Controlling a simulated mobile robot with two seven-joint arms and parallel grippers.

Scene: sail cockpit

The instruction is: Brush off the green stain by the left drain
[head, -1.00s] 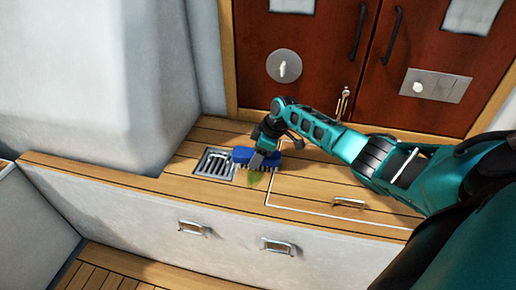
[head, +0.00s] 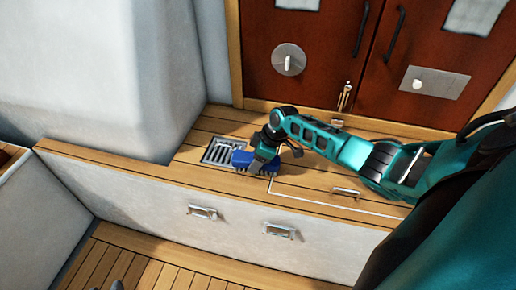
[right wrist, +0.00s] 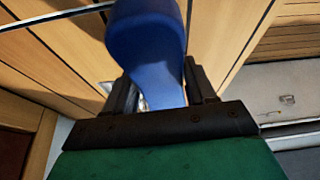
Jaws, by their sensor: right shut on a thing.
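The blue brush (head: 242,159) is in my right gripper (head: 262,156), bristles down at the teak bench beside the drain. The right gripper is shut on its blue handle (right wrist: 147,45), which rises between the fingers in the right wrist view. The square metal drain grate (head: 218,152) lies just left of the brush, its right edge partly covered by it. No green stain shows now; the brush and gripper cover part of the wood there, so I cannot tell if it is gone or hidden. My left gripper is not in view.
A white-outlined hatch with a metal handle (head: 346,192) lies right of the brush. Red-brown doors (head: 310,70) stand behind. A pale moulded wall (head: 110,80) rises at the left. The bench front has two metal pulls (head: 280,232).

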